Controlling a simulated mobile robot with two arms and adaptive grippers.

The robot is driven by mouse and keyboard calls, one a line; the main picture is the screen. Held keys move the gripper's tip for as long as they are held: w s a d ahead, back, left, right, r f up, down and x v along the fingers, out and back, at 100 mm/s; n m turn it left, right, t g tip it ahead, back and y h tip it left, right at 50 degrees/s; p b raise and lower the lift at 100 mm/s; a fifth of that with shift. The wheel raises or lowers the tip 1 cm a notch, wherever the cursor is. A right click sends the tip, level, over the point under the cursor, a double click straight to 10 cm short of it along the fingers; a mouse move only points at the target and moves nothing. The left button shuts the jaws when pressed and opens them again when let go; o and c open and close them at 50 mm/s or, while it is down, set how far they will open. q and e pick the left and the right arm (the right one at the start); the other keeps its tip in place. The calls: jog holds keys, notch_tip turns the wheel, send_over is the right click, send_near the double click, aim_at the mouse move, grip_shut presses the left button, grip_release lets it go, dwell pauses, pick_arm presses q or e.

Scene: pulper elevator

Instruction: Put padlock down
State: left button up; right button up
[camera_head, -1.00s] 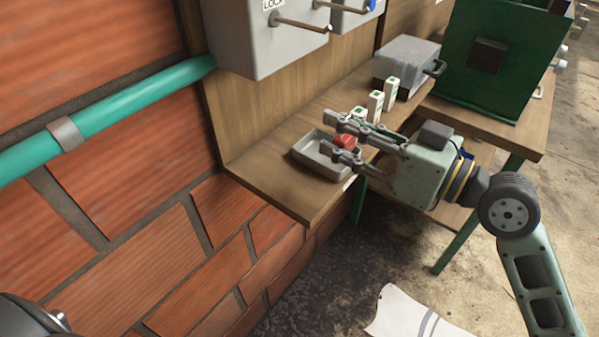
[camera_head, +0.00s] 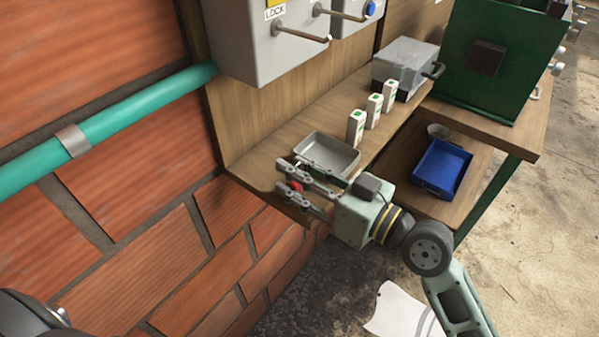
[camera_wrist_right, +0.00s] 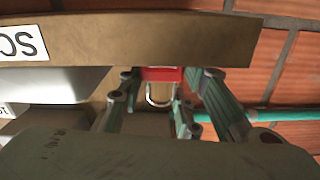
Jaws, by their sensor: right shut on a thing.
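My right gripper (camera_head: 284,176) is shut on a red padlock (camera_head: 296,186). It holds it at the front left corner of the wooden shelf (camera_head: 258,168), in front of a grey tray (camera_head: 340,150). The tray looks empty. In the right wrist view the padlock's red body (camera_wrist_right: 162,73) sits between the fingers, with its metal shackle pointing down in the picture. The shelf edge (camera_wrist_right: 190,35) runs close by it. I cannot tell whether the padlock touches the shelf. My left gripper is not in view.
Several white-and-green boxes (camera_head: 374,111) stand behind the tray, and a grey case (camera_head: 405,62) lies beyond them. A blue bin (camera_head: 439,168) is on the lower shelf. A grey lock box (camera_head: 262,40) with protruding handles hangs above. A brick wall (camera_head: 110,220) is at left.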

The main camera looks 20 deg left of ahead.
jog(key=o, duration=1.2)
jog(key=shift+f, duration=0.1)
jog(key=shift+d, duration=0.15)
jog(key=b+v, duration=0.4)
jog(key=v, duration=0.7)
jog(key=shift+s+d, duration=0.1)
jog(key=shift+d, duration=0.25)
